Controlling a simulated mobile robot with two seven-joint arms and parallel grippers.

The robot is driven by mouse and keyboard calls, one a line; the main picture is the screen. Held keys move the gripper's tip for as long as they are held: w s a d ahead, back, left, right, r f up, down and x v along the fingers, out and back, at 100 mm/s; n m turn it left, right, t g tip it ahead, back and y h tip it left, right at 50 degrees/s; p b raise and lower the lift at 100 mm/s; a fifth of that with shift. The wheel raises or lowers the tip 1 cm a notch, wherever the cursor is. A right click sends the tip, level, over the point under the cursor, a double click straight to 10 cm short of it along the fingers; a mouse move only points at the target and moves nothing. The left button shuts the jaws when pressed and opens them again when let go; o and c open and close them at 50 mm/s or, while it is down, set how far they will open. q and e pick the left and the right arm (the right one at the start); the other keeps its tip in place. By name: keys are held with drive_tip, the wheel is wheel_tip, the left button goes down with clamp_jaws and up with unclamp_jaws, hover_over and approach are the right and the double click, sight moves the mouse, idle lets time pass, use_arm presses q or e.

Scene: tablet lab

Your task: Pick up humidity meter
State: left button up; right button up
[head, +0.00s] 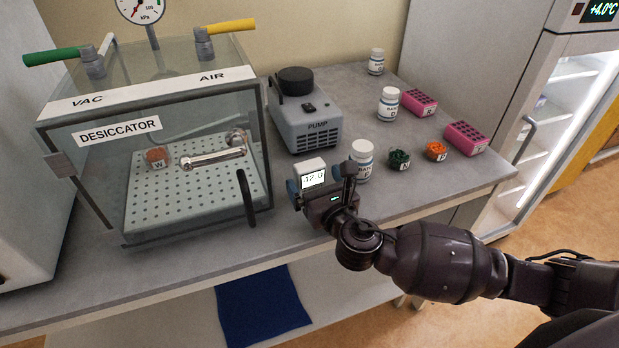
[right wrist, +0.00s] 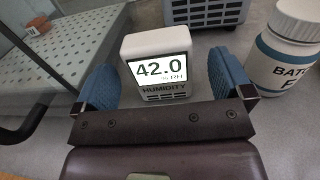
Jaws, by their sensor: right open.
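The humidity meter (head: 312,172) is a small white box with a lit display, standing on the bench in front of the pump. In the right wrist view the humidity meter (right wrist: 158,66) reads 42.0 %RH. My right gripper (head: 318,185) is open around it. In the right wrist view the blue finger pads of my right gripper (right wrist: 165,85) stand on either side of the meter, with a visible gap on each side. My left gripper is not in view.
A white bottle (head: 362,160) stands close to the right of my right gripper. The pump (head: 311,125) is behind the meter. The glass desiccator (head: 160,150) is to the left. Other bottles, pink racks (head: 466,138) and sample piles (head: 436,150) are on the right.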

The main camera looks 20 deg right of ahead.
sight(306, 165)
drive_tip(key=shift+w+a+r, duration=0.15)
drive_tip(key=shift+w+r, duration=0.05)
drive_tip(key=shift+w, duration=0.95)
drive_tip(key=shift+w+a+r, duration=0.15)
drive_tip(key=shift+w, duration=1)
drive_tip(key=shift+c, duration=0.5)
drive_tip(key=c, duration=0.9)
drive_tip(key=shift+r, duration=0.15)
drive_tip(key=shift+c, duration=0.2)
